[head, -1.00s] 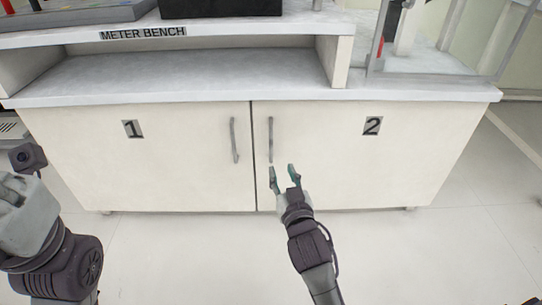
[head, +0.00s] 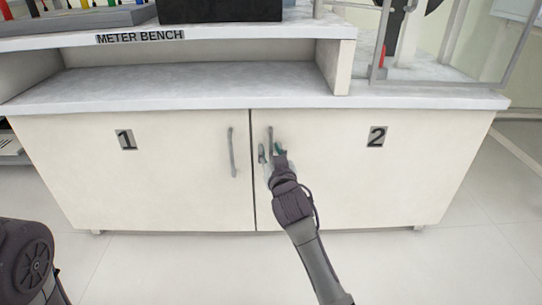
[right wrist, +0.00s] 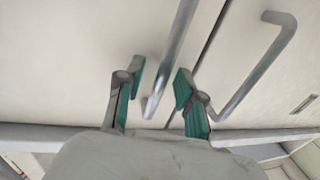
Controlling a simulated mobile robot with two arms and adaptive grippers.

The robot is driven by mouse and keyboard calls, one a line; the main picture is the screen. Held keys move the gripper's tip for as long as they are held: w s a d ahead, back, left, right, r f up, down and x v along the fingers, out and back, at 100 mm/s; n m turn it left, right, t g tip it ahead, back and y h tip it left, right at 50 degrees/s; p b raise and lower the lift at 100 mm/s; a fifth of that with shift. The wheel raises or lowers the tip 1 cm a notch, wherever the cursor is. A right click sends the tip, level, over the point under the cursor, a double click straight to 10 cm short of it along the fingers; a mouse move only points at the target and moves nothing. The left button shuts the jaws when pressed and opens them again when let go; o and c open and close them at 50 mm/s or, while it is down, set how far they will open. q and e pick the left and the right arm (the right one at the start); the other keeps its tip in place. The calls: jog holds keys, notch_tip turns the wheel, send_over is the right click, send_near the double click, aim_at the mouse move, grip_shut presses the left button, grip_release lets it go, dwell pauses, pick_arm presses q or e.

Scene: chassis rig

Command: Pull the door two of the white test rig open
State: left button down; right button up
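The white test rig's door two (head: 345,185) is the right-hand cabinet door, marked 2, and it looks closed against the centre seam. Its grey bar handle (head: 270,138) is upright near that seam. My right gripper (head: 271,152) is at the handle's lower part, a finger on each side. In the right wrist view, the open fingers (right wrist: 158,92) straddle the end of this handle (right wrist: 172,60), with gaps visible on both sides. My left gripper is out of view; only part of the left arm shows at lower left.
Door one (head: 140,185) is beside it on the left, with its own handle (head: 232,152), close to my right gripper. The worktop (head: 200,90) overhangs the doors. The floor in front of door two is clear apart from my arm.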

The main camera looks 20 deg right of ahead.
grip_shut()
jog(key=shift+s, duration=0.1)
dwell(0.4)
